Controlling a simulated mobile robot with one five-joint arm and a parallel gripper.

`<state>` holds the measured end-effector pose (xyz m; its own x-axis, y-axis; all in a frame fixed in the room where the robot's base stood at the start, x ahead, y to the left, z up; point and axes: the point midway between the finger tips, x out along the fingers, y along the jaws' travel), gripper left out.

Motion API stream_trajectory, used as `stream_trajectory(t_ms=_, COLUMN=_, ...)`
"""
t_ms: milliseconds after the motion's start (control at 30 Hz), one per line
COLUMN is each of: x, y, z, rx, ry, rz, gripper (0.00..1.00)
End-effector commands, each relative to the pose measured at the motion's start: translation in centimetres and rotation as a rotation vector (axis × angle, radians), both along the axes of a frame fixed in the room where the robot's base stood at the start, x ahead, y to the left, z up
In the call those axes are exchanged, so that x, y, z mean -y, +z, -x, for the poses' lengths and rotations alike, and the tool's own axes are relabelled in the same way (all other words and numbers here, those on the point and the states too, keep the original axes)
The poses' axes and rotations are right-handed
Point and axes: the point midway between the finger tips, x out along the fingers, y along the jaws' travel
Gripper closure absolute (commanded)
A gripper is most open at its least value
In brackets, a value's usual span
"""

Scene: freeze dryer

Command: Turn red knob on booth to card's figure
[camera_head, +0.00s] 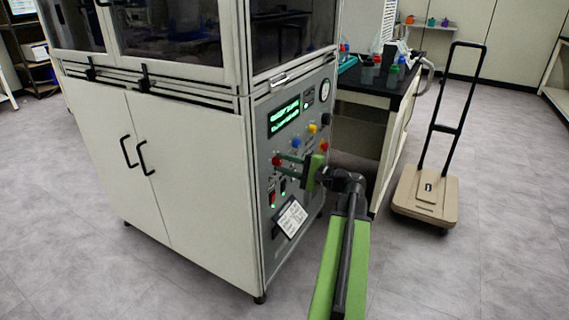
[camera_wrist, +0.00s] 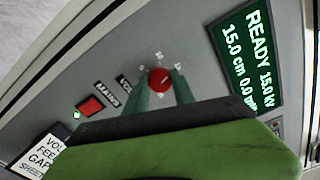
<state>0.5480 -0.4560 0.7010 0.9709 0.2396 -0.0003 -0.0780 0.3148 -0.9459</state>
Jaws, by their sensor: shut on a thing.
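The booth (camera_head: 190,185) is a tall pale cabinet with a grey control panel on its right side. The red knob (camera_wrist: 160,79) sits on that panel with small scale marks around it; it also shows in the head view (camera_head: 276,161). My gripper (camera_head: 285,164) reaches the panel from the right. In the wrist view its green fingers (camera_wrist: 162,92) are on either side of the red knob, shut on it. The card (camera_head: 291,218) is white and tilted, low on the panel. In the wrist view the card (camera_wrist: 38,158) is cut off and its figure is not readable.
A green-lit display (camera_wrist: 243,52) reads READY, 15.0 kV, 15.0 cm. Blue (camera_head: 297,142) and yellow (camera_head: 312,128) knobs sit to the right, above my gripper. A red switch (camera_wrist: 91,105) lies between knob and card. A beige cart (camera_head: 425,195) stands on the floor at right.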

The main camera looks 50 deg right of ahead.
Motion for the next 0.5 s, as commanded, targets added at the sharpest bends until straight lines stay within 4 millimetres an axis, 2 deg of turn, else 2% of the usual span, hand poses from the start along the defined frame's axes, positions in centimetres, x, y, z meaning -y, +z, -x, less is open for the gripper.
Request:
stream_trajectory(t_ms=233, x=0.12, y=-0.07, z=0.13, rx=-0.040, ry=-0.003, rz=-0.148, gripper=1.00)
stream_trajectory(t_ms=500, x=0.10, y=-0.07, z=0.11, rx=-0.060, ry=-0.002, rz=-0.232, gripper=1.00)
